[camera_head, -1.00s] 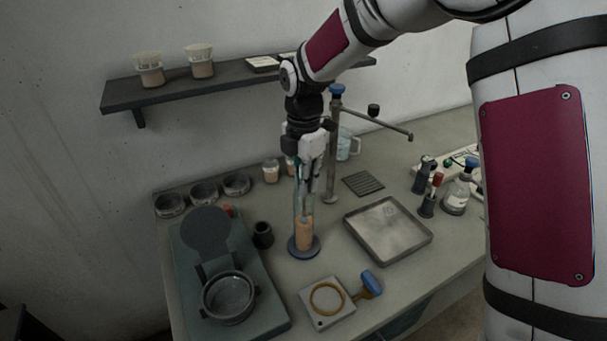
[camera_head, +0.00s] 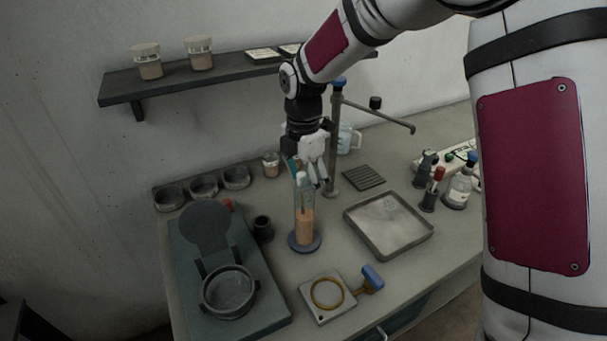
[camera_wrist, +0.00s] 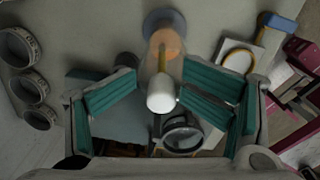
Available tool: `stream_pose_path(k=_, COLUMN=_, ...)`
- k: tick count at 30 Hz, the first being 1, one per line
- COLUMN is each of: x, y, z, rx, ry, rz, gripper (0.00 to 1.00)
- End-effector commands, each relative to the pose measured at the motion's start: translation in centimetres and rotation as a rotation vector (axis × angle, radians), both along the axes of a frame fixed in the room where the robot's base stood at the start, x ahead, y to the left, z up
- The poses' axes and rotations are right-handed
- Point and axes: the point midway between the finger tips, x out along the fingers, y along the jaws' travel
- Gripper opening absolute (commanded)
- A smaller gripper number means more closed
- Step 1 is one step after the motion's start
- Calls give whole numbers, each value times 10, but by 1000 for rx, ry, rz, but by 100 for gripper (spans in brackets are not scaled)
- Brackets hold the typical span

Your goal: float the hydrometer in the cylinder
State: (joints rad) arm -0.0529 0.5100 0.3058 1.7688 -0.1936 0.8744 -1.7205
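The clear cylinder (camera_head: 304,228) stands upright on its round blue-grey base at the middle of the bench and holds orange liquid. The hydrometer (camera_head: 301,178) is upright in it, its white top above the liquid. In the wrist view the hydrometer's white end (camera_wrist: 161,96) faces the camera, with a yellow part behind it against the orange liquid of the cylinder (camera_wrist: 165,42). My gripper (camera_head: 306,174) is open around the hydrometer's top. Its teal pads are spread to both sides of it in the wrist view (camera_wrist: 160,88), and the hydrometer looks free of them. The hydrometer's lower end is hard to make out.
A metal tray (camera_head: 357,226) lies right of the cylinder, with a stand (camera_head: 334,150) behind. A teal device (camera_head: 190,295) with a round cup is at left. A plate with a yellow ring (camera_head: 312,310) lies in front. A small dark cup (camera_head: 263,229) stands close left.

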Motion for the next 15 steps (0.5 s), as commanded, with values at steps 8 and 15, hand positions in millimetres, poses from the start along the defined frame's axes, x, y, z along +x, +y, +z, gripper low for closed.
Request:
stream_pose_path(k=8, x=-6, y=-6, z=-8, rx=-10, ry=26, rz=-3, gripper=38)
stream_pose_path(k=15, x=-6, y=-4, z=-6, rx=-7, ry=22, rz=-2, gripper=38)
